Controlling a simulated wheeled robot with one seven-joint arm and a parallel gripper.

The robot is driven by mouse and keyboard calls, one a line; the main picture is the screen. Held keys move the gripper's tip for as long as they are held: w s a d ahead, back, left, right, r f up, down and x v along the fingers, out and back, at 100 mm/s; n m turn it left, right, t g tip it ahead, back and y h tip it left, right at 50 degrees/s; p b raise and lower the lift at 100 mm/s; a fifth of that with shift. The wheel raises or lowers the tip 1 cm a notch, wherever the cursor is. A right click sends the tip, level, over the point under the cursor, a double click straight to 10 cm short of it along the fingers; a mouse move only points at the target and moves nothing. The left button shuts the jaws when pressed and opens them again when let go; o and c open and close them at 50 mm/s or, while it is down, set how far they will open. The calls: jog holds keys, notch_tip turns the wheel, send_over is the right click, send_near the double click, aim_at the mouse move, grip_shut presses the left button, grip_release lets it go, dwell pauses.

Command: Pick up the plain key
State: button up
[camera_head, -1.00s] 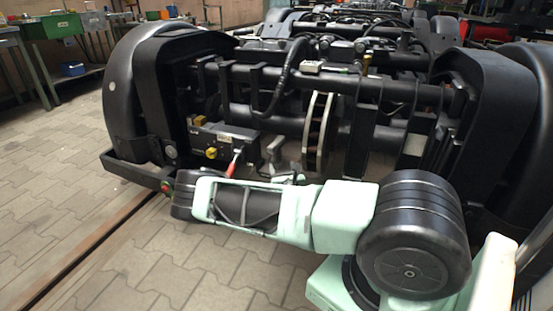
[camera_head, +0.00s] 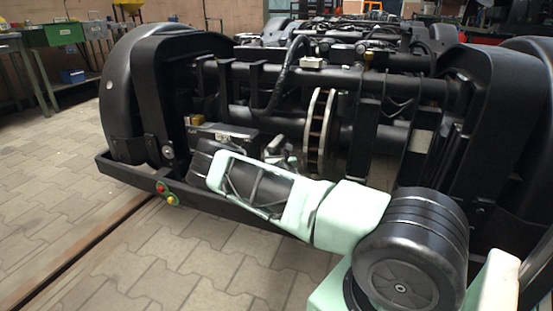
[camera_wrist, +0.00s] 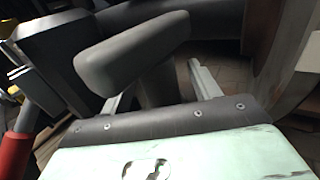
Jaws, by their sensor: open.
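A plain grey key (camera_wrist: 135,50), with a thick rounded bar handle, fills the upper middle of the wrist view. It has no coloured grip. My gripper (camera_wrist: 160,76) is open, and its two pale fingers stand apart just below and beside the handle. The key's stem seems to run down between the fingers; I cannot tell whether either finger touches it. In the head view my forearm covers much of this spot, and I cannot make out my fingers there.
A red grip (camera_wrist: 15,152) stands at the left edge of the wrist view. In the head view a black bogie (camera_head: 320,110) with a brake disc (camera_head: 318,130) rises around my arm. Its lower frame bar (camera_head: 130,172) crosses in front. Open paving lies at lower left.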

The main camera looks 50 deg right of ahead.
grip_shut()
jog(key=shift+r, duration=0.15)
